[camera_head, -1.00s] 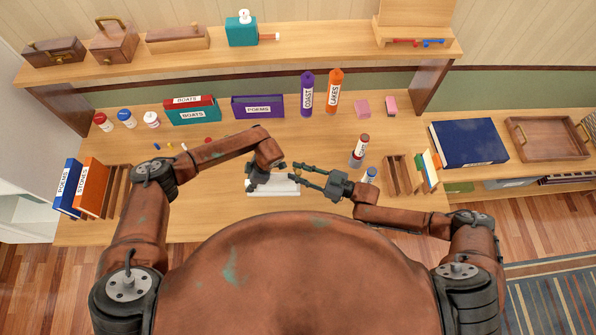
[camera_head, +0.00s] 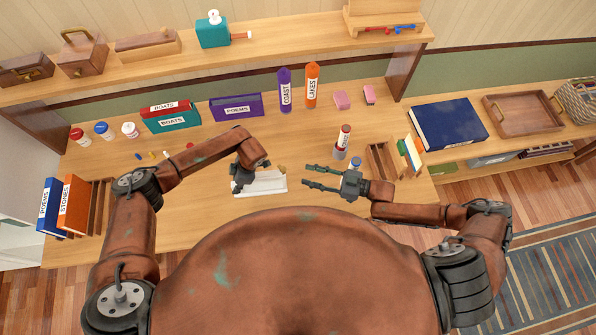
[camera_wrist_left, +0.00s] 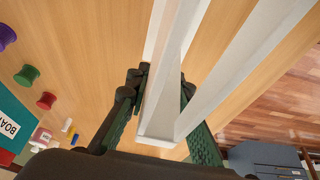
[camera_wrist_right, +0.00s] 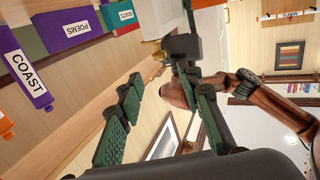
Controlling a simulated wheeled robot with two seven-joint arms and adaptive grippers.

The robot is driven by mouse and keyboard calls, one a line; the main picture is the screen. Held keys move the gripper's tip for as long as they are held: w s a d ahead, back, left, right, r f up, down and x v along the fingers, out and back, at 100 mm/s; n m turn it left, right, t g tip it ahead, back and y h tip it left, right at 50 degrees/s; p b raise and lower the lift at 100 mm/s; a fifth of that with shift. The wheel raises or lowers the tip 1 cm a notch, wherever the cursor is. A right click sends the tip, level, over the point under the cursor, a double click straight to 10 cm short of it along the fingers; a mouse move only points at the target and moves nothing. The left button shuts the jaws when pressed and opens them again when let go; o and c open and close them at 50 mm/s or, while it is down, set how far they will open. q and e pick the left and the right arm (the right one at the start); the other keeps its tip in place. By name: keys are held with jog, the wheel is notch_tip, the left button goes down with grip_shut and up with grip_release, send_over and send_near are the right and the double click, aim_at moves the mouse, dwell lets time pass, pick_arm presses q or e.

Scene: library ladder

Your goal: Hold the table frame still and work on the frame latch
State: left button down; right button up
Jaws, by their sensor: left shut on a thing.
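The white table frame (camera_head: 268,184) lies on the desk in front of me; its pale rails also fill the middle of the left wrist view (camera_wrist_left: 235,75). My left gripper (camera_head: 242,186) is shut on the frame's left end, with a rail between its fingers in the left wrist view. The small brass frame latch (camera_head: 282,169) shows at the frame's far right corner. My right gripper (camera_head: 306,178) is open and empty, to the right of the frame and apart from it. Its spread green-padded fingers show in the right wrist view (camera_wrist_right: 158,88).
Purple and orange tubes (camera_head: 285,90) stand behind. Upright books (camera_head: 72,205) stand at the left, and small coloured pegs (camera_head: 150,155) lie beyond my left arm.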

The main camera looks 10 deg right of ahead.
aim_at(283, 169)
jog(key=shift+v, duration=0.75)
jog(key=shift+a, duration=0.1)
jog(key=shift+s+a+m+t+h, duration=1.3)
jog(key=shift+s+m+t+h, duration=0.75)
jog(key=shift+t, duration=0.85)
jog(key=x, duration=1.2)
jog(key=shift+w, duration=0.1)
grip_shut()
